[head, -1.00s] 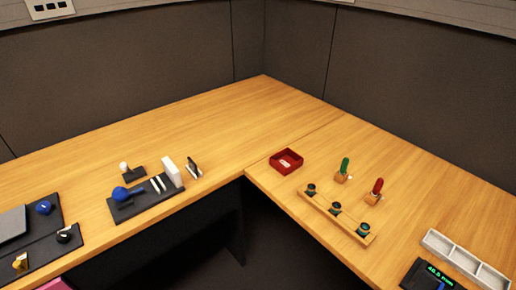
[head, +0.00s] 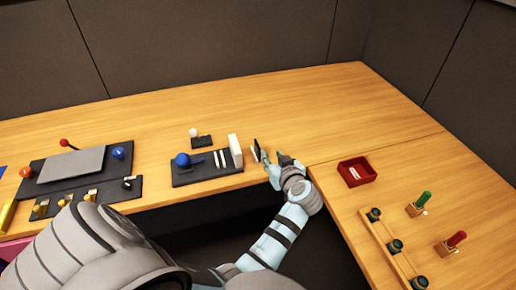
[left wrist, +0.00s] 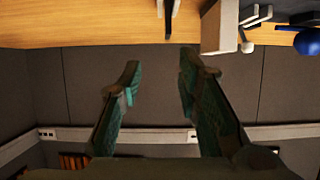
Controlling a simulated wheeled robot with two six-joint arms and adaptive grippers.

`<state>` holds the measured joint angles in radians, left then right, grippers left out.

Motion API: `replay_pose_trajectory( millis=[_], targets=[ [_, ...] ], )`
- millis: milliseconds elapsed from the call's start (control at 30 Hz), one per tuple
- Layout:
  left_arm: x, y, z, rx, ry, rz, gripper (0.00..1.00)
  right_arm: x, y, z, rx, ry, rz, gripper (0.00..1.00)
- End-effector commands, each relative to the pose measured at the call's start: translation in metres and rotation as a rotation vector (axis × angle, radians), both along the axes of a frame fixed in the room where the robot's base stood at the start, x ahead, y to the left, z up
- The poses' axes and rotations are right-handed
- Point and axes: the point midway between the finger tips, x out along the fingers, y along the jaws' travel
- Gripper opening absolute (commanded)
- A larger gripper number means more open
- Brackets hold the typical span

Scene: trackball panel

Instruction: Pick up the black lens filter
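A small dark upright piece, which looks like the black lens filter (head: 256,145), stands in a small holder on the left desk, right of a white block. It is small and partly beside my fingers, so its shape is hard to make out. My left gripper (head: 274,161) is just right of it, over the desk's front edge. In the left wrist view the gripper (left wrist: 160,58) shows two fingers apart with nothing between them. A dark and pale upright piece (left wrist: 168,12) shows beyond the fingertips at the top, apart from them. My right gripper is not in view.
A dark panel with a blue ball (head: 183,160) and the white block (head: 236,150) stand left of the filter. A red tray (head: 368,179) lies to the right, near a wooden rack (head: 378,238).

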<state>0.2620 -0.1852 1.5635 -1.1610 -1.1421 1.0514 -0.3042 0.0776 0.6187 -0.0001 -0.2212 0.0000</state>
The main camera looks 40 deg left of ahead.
Motion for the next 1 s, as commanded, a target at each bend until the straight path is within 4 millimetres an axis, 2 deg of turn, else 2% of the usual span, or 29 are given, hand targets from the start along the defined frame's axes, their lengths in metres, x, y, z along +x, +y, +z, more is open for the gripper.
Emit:
replay_pose_trajectory(
  millis=[267, 467, 633, 733, 900, 933, 1000],
  targets=[
    [0.034, 0.055, -0.030, 0.007, -0.011, 0.014, 0.31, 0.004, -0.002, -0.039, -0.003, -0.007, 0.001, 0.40],
    [0.046, 0.076, -0.041, 0.005, -0.008, 0.012, 0.31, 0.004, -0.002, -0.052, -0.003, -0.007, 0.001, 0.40],
    [0.057, 0.103, -0.062, 0.006, -0.007, 0.012, 0.31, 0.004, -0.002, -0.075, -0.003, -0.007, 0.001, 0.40],
    [0.063, 0.110, -0.064, 0.004, -0.006, 0.011, 0.31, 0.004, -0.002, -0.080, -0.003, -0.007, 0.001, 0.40],
    [0.063, 0.111, -0.060, 0.003, -0.006, 0.010, 0.31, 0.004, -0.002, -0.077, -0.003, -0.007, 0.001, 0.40],
    [0.063, 0.111, -0.060, 0.003, -0.006, 0.010, 0.29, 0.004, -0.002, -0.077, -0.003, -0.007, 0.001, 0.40],
    [0.063, 0.111, -0.060, 0.003, -0.006, 0.010, 0.18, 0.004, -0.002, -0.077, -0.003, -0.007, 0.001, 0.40]
  ],
)
